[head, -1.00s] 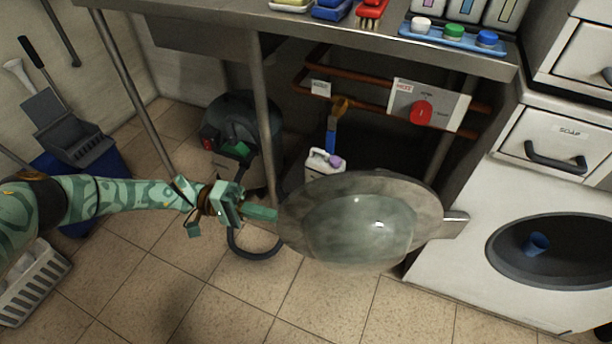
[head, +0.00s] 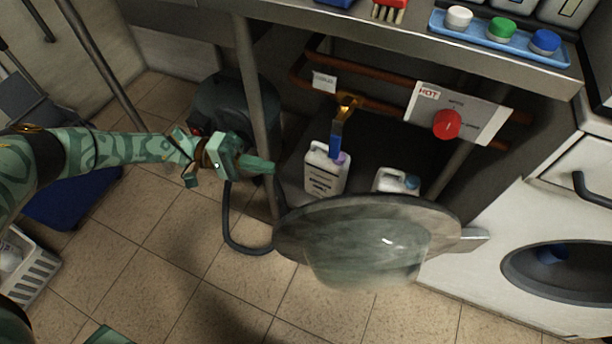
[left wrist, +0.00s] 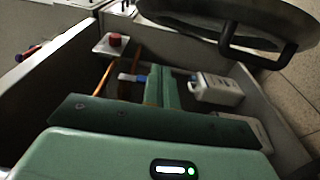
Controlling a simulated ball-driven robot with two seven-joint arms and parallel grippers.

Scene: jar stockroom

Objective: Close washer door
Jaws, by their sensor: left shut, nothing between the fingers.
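The washer door (head: 365,245), a grey round rim with a glassy bulge, stands wide open in the head view. It joins the white washer (head: 470,275) by a hinge at its right. The washer's dark round opening (head: 525,275) is uncovered, with a blue cup (head: 552,254) inside. My left gripper (head: 268,166) is shut and empty, above the door's left edge and apart from it. In the left wrist view, the door (left wrist: 225,15) with a dark curved handle (left wrist: 255,58) is at upper right, beyond the fingers (left wrist: 158,88).
A metal counter (head: 480,62) with a leg (head: 255,100) stands behind my left gripper. Under it are white jugs (head: 325,170), copper pipes (head: 380,108) and a red valve knob (head: 447,124). A white basket (head: 35,270) is at left. The tiled floor before the door is clear.

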